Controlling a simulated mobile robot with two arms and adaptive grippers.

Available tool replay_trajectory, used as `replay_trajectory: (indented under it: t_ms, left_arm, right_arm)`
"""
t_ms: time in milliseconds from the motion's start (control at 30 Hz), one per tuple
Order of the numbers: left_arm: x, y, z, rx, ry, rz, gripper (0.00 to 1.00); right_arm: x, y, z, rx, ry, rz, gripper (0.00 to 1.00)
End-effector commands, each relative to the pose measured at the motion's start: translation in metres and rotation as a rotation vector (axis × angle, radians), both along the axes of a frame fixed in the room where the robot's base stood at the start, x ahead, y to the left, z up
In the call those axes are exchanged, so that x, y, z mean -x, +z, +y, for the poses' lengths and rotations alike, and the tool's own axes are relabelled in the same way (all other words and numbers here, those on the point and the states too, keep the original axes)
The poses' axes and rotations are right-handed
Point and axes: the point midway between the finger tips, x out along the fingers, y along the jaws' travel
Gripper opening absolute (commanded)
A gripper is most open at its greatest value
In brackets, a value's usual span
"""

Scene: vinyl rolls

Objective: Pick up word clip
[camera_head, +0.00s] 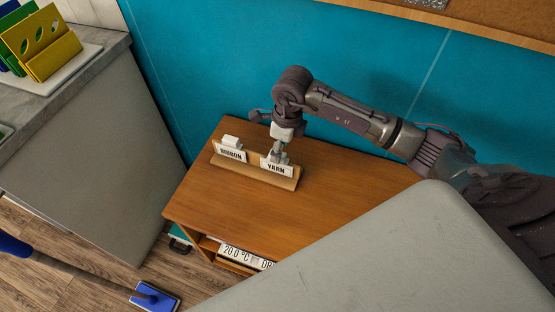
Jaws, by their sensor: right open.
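Two white word clips stand side by side on a long wooden bar (256,171) on the wooden cabinet top. The left clip reads RIBBON (231,152) and the right clip reads YARN (276,168). My right gripper (279,154) comes down from above at the YARN clip. It is open, with its fingers at the clip's top behind the lettered face. Whether the fingers touch the clip cannot be told. My left gripper is not in view.
The wooden cabinet (330,201) stands against a teal wall (215,60), its top clear around the bar. A grey counter (65,85) at the left holds a yellow card holder (48,50). A blue brush (155,297) lies low left.

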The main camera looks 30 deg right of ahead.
Motion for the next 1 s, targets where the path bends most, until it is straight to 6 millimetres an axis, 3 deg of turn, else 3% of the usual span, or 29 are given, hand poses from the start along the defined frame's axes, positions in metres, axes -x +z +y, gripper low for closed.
replay_trajectory:
  t_ms: [300, 600, 933, 1000]
  left_arm:
    - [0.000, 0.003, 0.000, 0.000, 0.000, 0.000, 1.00]
    - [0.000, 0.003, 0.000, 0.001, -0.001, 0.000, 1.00]
    - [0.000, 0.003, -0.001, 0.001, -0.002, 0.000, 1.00]
    - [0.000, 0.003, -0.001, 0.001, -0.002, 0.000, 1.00]
  right_arm:
    - [0.000, -0.043, 0.011, -0.002, 0.000, 0.003, 0.56]
    - [-0.001, -0.048, 0.010, 0.001, 0.000, 0.001, 0.56]
    - [-0.001, -0.048, 0.010, 0.000, 0.000, 0.001, 0.02]
    - [-0.001, -0.048, 0.010, 0.000, 0.000, 0.001, 0.01]
